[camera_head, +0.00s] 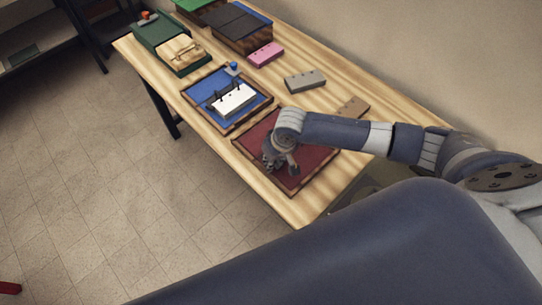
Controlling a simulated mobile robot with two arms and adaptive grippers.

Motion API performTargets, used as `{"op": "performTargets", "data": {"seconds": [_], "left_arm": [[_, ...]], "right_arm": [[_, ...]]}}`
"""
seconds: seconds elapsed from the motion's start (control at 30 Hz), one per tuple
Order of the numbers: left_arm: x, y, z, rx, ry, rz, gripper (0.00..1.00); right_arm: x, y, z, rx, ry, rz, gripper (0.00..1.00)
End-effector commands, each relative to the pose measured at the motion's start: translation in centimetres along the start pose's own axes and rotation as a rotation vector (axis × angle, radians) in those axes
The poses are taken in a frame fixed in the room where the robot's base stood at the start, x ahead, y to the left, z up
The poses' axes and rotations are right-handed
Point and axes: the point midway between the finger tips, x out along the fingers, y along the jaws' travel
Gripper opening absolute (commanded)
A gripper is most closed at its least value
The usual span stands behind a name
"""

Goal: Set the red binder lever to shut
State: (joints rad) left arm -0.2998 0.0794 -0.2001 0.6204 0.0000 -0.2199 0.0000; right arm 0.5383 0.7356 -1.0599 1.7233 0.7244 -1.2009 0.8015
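The red binder (315,163) lies open and flat near the front end of the wooden table, its dark red inside facing up. My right arm reaches in from the right over it. My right gripper (281,165) points down over the binder's left part, close to its surface. The view is too small to tell whether its fingers are apart or touch anything. The red binder's lever cannot be made out; the gripper and wrist cover that part. My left gripper is not in view.
A blue binder (205,92) with white paper (234,100) lies open beyond the red one. A green binder (160,33) with tan paper and closed binders stand farther back. Pink (266,54), grey (305,80) and tan (352,107) punched blocks lie along the wall side.

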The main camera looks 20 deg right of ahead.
Motion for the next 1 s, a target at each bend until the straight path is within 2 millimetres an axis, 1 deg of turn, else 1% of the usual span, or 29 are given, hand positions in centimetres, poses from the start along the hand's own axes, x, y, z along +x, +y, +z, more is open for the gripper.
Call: {"op": "performTargets", "data": {"seconds": [0.33, 0.37, 0.4, 0.47, 0.83, 0.93, 1.0], "left_arm": [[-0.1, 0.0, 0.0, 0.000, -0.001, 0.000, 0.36], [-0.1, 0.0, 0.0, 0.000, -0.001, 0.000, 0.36], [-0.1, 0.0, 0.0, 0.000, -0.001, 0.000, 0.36], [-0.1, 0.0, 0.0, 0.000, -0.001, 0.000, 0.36], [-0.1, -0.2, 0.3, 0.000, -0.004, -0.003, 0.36], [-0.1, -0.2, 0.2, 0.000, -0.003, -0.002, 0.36], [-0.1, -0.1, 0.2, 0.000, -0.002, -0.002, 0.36]], "right_arm": [[0.0, 0.0, -0.1, -0.001, 0.015, -0.005, 0.00], [0.0, 0.0, -0.1, -0.001, 0.015, -0.005, 0.15], [0.0, 0.0, -0.1, -0.001, 0.015, -0.005, 0.24], [0.0, 0.0, -0.1, -0.001, 0.015, -0.005, 0.36], [-0.2, 0.0, 0.0, -0.001, 0.014, -0.004, 0.36], [-1.0, 0.0, -0.1, -0.001, 0.016, -0.004, 0.36], [-2.0, 0.0, -0.1, -0.001, 0.016, -0.005, 0.36]]}}
